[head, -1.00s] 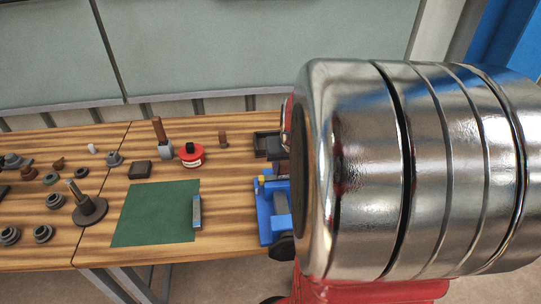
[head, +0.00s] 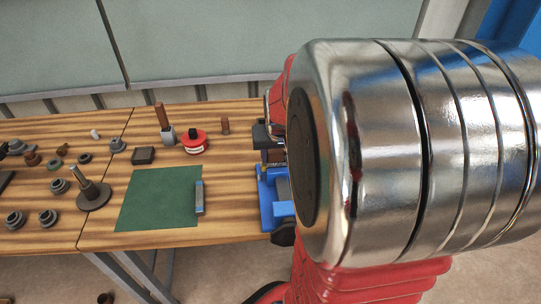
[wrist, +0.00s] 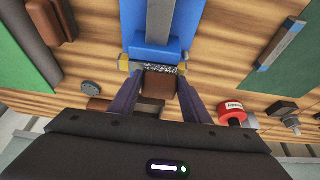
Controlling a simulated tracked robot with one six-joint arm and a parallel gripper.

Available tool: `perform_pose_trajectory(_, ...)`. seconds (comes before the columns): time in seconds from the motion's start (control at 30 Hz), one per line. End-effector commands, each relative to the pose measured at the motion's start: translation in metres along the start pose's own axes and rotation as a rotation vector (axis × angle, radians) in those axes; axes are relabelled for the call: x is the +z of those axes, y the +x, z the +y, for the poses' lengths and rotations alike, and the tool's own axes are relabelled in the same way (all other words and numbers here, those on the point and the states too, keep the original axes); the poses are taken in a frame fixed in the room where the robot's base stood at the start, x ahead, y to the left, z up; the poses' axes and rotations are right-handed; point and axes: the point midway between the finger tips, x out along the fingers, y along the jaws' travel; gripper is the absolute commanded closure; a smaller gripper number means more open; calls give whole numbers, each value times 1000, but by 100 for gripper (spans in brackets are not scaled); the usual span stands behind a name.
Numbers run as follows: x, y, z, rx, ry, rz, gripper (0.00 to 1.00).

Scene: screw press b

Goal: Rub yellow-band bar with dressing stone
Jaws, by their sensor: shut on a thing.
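In the wrist view my gripper (wrist: 159,80) is shut on a brown block (wrist: 158,84), which looks like the dressing stone. Just beyond the block, a bar with yellow ends (wrist: 125,66) and a speckled grey middle lies across the blue fixture (wrist: 191,18); it looks like the yellow-band bar. The block's far edge is close against the bar; I cannot tell whether they touch. In the head view the blue fixture (head: 267,210) stands at the bench's right end, and my wrist hides most of my gripper and the bar.
A steel bar (head: 199,198) lies along the right edge of a green mat (head: 155,198). Behind are a red round tin (head: 195,144), a brown-handled block (head: 162,118) and a dark block (head: 143,156). A spindle stand (head: 93,193) and several small rings are left.

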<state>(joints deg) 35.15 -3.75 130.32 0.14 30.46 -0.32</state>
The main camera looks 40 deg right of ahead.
Motion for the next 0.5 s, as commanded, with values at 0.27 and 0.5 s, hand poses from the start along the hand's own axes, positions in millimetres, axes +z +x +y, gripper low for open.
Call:
perform_pose_trajectory(0.27,6,3,-7,-2,1,-14,82)
perform_pose_trajectory(0.5,6,0,-7,-2,0,-16,82)
